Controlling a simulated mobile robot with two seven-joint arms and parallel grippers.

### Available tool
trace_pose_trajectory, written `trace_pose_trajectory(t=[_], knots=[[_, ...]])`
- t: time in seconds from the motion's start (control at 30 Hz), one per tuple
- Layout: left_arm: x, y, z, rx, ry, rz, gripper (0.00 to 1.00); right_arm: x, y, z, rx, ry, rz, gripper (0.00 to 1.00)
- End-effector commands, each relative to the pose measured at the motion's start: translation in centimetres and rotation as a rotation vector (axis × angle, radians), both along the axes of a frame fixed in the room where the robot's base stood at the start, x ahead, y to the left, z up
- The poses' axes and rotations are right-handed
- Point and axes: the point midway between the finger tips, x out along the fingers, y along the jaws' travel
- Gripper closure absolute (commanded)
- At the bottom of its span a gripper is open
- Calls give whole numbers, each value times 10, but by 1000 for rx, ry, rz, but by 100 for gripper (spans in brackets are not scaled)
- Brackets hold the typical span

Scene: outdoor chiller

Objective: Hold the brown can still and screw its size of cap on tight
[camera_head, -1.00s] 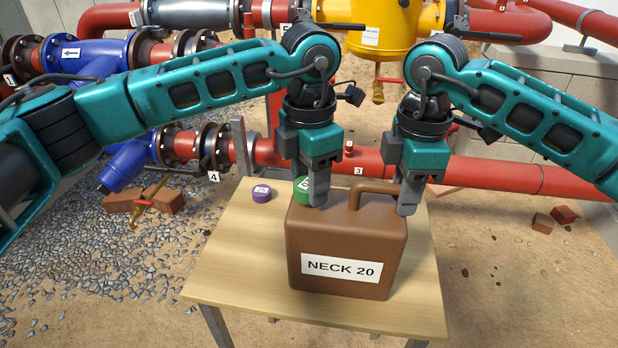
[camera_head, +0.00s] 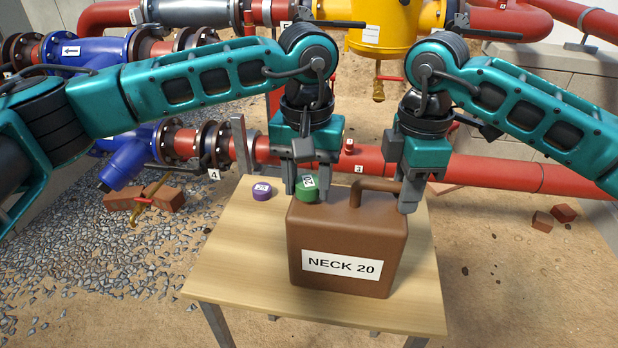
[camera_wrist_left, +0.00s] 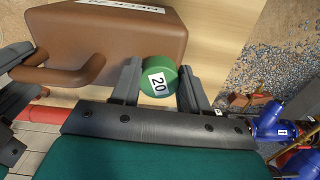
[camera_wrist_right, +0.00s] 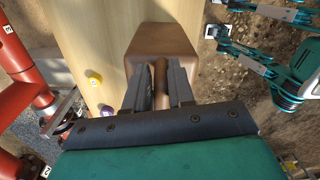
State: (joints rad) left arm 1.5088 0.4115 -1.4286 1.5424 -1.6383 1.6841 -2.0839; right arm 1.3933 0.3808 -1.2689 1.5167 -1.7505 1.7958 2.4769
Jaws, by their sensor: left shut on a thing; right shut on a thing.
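The brown can (camera_head: 349,240) with a "NECK 20" label stands upright on the table. It also shows in the left wrist view (camera_wrist_left: 110,35) and the right wrist view (camera_wrist_right: 160,38). A green cap (camera_head: 307,189) marked 20 sits at the can's top left corner; the neck under it is hidden. My left gripper (camera_head: 307,190) points down and is shut on the green cap, one finger on each side, clear in the left wrist view (camera_wrist_left: 158,76). My right gripper (camera_head: 408,203) is shut on the can's brown handle (camera_wrist_right: 161,76).
A purple cap (camera_head: 262,191) lies on the wooden table (camera_head: 235,255), left of the can. A small yellow cap (camera_wrist_right: 95,77) shows in the right wrist view. Red pipes (camera_head: 490,172) run behind the table. The table's front left is clear.

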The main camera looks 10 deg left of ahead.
Motion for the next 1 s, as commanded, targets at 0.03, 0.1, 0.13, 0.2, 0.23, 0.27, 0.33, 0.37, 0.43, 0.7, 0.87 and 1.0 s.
trace_pose_trajectory(t=[0.03, 0.1, 0.13, 0.2, 0.23, 0.27, 0.33, 0.37, 0.43, 0.7, 0.87, 1.0], knots=[[0, 1, -2, 5, -1, -109, 100, 0, -1, 0, -4, 0, 1, 100], [0, 2, -2, 5, 0, -271, 100, 0, -1, 0, -4, 0, 1, 100], [0, 2, -2, 5, 0, -340, 100, 0, -1, 0, -4, 0, 1, 100], [0, 1, -2, 4, 0, -440, 100, 0, -1, 0, -4, 0, 1, 100], [-1, 1, -2, 4, 1, -435, 100, 0, -1, 0, -4, -1, 1, 100], [-1, 1, -3, 4, 1, -434, 100, 0, -1, 0, -4, -1, 1, 100], [-1, 1, -3, 3, 2, -433, 50, 0, -1, 0, -3, -1, 1, 100], [-1, 0, -3, 3, 2, -433, 48, 0, 0, 0, -3, -1, 1, 100], [-1, 0, -3, 2, 2, -433, 41, 0, 0, 0, -3, -2, 1, 100], [-1, 0, -2, 1, 1, -431, 26, 0, 0, 0, -1, -1, 1, 100], [-1, 0, -1, 0, 2, -431, 16, 0, 0, 0, 0, -1, 1, 100], [-1, 0, -1, 0, 2, -431, 3, 0, 1, 0, 0, -1, 1, 100]])
